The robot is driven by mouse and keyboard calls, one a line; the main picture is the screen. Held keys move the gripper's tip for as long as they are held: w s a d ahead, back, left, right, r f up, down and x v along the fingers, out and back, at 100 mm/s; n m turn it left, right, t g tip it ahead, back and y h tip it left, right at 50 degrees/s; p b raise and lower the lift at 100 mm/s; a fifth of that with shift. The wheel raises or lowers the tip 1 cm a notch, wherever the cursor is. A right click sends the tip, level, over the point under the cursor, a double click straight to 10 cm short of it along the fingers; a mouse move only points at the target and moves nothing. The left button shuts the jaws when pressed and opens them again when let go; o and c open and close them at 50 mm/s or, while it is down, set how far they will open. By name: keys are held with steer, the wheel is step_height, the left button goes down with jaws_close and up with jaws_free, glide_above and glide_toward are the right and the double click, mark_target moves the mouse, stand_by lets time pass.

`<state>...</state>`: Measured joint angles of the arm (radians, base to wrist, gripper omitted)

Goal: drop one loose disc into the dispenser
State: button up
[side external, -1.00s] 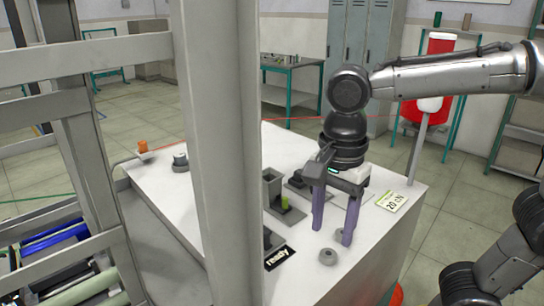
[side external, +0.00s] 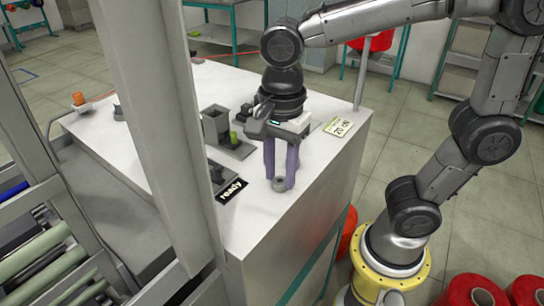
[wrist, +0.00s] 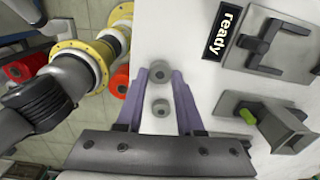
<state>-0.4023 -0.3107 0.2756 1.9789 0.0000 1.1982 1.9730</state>
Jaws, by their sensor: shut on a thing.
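A grey disc (wrist: 157,72) with a centre hole sits between my fingertips. It also shows low between them in the side view (side external: 279,184). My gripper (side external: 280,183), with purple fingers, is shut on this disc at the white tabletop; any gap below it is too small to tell. A second grey disc (wrist: 160,107) lies on the tabletop, seen between the fingers nearer the palm; I cannot make it out in the side view. A grey square upright tube on a base, apparently the dispenser (side external: 215,126), stands left of my gripper, with a green piece beside it.
A black "ready" sign (side external: 231,191) lies left of my gripper. A grey lever fixture (wrist: 270,42) sits beside the sign. A card (side external: 339,126) lies to the right. A grey post (side external: 155,110) hides part of the table (side external: 300,220). The table's front edge is close.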

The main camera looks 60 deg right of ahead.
steer(key=shift+r, duration=2.5)
steer(key=shift+s+r, duration=0.1)
steer(key=shift+r, duration=0.1)
steer(key=w+d+r, duration=0.2)
steer(key=w+r, duration=0.2)
steer(key=w, duration=0.4)
steer(key=w+d+r, duration=0.1)
steer(key=w+r, duration=0.4)
steer(key=w, duration=0.3)
steer(key=shift+w+d+f, duration=0.45)
steer(key=shift+w+f, duration=0.1)
steer(key=shift+f, duration=0.5)
steer(key=shift+w+d+f, duration=0.4)
steer(key=shift+w+f, duration=0.1)
steer(key=shift+f, duration=0.5)
steer(key=shift+w+d+f, duration=0.45)
steer(key=shift+w+f, duration=0.1)
steer(key=shift+f, duration=0.5)
steer(key=shift+f, duration=0.6)
